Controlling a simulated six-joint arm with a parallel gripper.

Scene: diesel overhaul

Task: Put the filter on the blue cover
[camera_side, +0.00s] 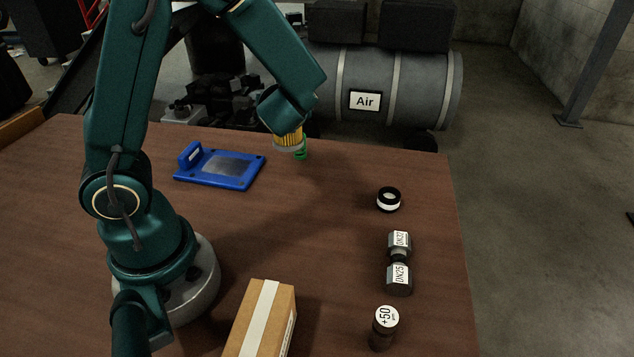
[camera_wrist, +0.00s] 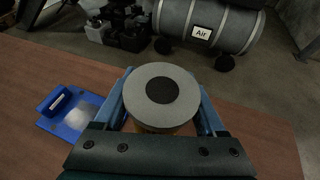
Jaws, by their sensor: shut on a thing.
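The filter is a yellow pleated cylinder with a grey end cap. My gripper (camera_wrist: 165,108) is shut on the filter (camera_wrist: 188,82), whose round grey cap with a dark centre faces the wrist camera. In the side view the filter (camera_side: 289,140) shows below my wrist, held above the far part of the table. The blue cover (camera_side: 218,169) lies flat on the table to the left of the filter, with a raised blue tab at its left end and a grey panel on top. It also shows at the left in the wrist view (camera_wrist: 61,119). The filter is apart from the cover.
On the table's right stand a black ring with a white band (camera_side: 388,200), a grey DN32/DN25 fitting (camera_side: 399,276) and a dark +50 cylinder (camera_side: 383,330). A cardboard box (camera_side: 258,320) is at the front. A grey air tank (camera_side: 400,90) stands behind the table.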

